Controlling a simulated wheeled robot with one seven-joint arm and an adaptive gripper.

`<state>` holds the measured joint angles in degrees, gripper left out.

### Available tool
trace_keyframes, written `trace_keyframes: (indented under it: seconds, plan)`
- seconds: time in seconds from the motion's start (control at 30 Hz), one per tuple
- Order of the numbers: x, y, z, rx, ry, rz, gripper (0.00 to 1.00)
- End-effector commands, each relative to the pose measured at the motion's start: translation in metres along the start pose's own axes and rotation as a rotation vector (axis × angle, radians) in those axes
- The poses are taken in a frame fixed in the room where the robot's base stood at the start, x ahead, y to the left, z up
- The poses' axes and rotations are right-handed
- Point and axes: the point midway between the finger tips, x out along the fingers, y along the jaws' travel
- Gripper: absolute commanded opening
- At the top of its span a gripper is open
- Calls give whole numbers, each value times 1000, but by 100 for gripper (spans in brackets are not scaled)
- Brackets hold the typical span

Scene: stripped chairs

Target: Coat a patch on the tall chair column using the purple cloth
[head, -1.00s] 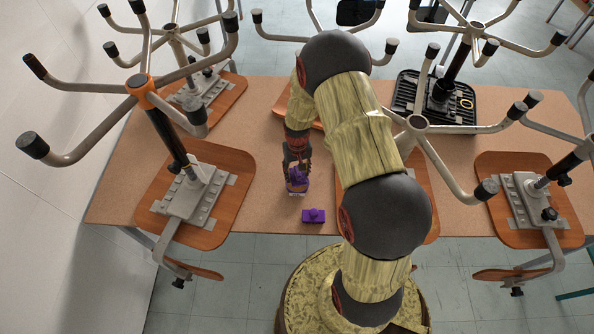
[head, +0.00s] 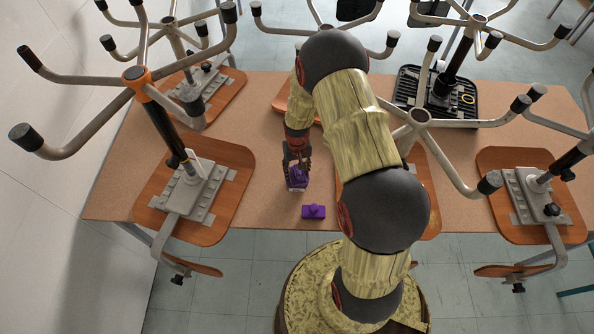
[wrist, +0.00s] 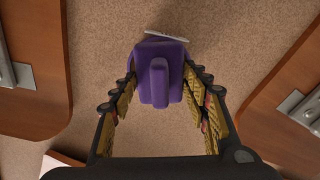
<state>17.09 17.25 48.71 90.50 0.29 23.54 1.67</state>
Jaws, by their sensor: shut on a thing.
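My gripper (head: 297,168) is shut on a purple block-like thing (wrist: 160,80) with an upright grip, held above the table between the fingers. A pale strip shows at its far edge in the wrist view. It also shows in the head view (head: 296,179). A second purple piece (head: 313,212), flat with a raised knob, lies on the table near its front edge. I cannot tell which is the cloth. Upturned chairs have dark columns: one with an orange collar (head: 166,122) at left and one (head: 454,68) at back right. My gripper is apart from both columns.
The brown table (head: 270,215) carries several upturned chairs with wooden seats and splayed metal legs. The left chair's seat (head: 226,182) lies left of my gripper. Bare tabletop surrounds the second purple piece. A white wall stands at the far left.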

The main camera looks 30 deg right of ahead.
Motion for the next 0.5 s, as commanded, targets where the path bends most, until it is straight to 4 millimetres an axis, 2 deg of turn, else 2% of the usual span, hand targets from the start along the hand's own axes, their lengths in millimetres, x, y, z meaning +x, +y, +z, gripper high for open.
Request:
trace_keyframes:
  seconds: [0.5]
  plan:
    - [5,0,0,0,0,0,26]
